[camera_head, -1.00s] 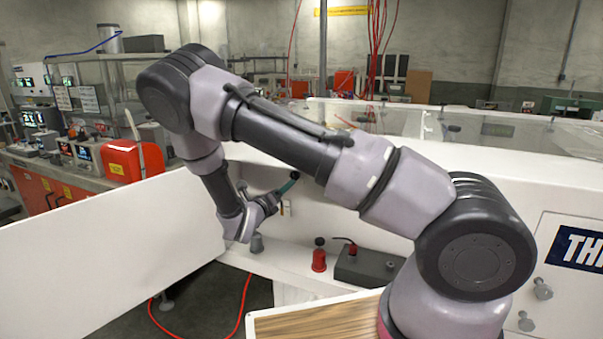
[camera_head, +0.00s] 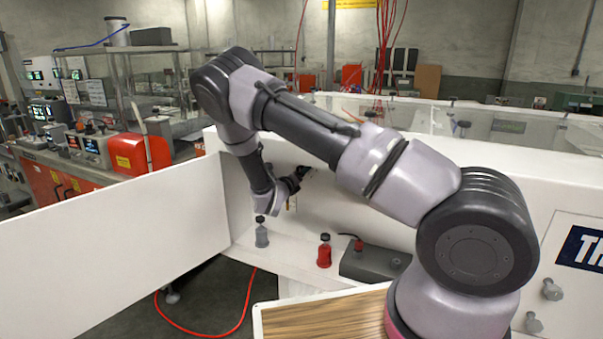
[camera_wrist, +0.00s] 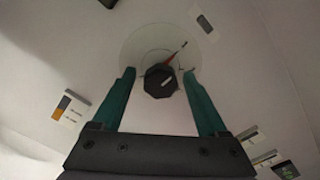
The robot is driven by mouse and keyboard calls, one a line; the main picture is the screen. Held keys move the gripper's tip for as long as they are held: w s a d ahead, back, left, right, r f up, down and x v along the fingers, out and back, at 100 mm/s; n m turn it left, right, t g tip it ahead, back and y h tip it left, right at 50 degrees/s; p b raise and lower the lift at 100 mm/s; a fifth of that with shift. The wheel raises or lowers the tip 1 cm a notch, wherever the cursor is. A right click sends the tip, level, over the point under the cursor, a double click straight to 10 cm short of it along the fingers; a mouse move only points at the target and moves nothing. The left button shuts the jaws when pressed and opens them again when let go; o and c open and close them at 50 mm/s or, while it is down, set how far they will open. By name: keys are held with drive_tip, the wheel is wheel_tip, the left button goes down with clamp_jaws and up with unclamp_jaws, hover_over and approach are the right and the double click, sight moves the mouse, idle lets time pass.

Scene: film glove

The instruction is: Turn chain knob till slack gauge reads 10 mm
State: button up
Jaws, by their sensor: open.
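A black many-sided knob (camera_wrist: 160,84) with a white mark shows in the wrist view. It sits in front of a pale round dial (camera_wrist: 134,48) with a red pointer (camera_wrist: 177,50) that points up and to the right. I cannot read any scale on it. My gripper (camera_wrist: 159,75) is open, its two green fingers on either side of the knob with a gap visible on each side. I cannot tell whether the tips reach its depth. In the head view my gripper (camera_head: 297,178) is near the white panel, and the knob is not clear there.
Small labels (camera_wrist: 70,108) are on the panel. Below my gripper, a grey bottle (camera_head: 262,237), a red bottle (camera_head: 324,255) and a dark grey box (camera_head: 368,265) stand on a white ledge. A white panel (camera_head: 110,240) stands at left. A wooden surface (camera_head: 325,318) is in front.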

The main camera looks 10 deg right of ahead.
clamp_jaws()
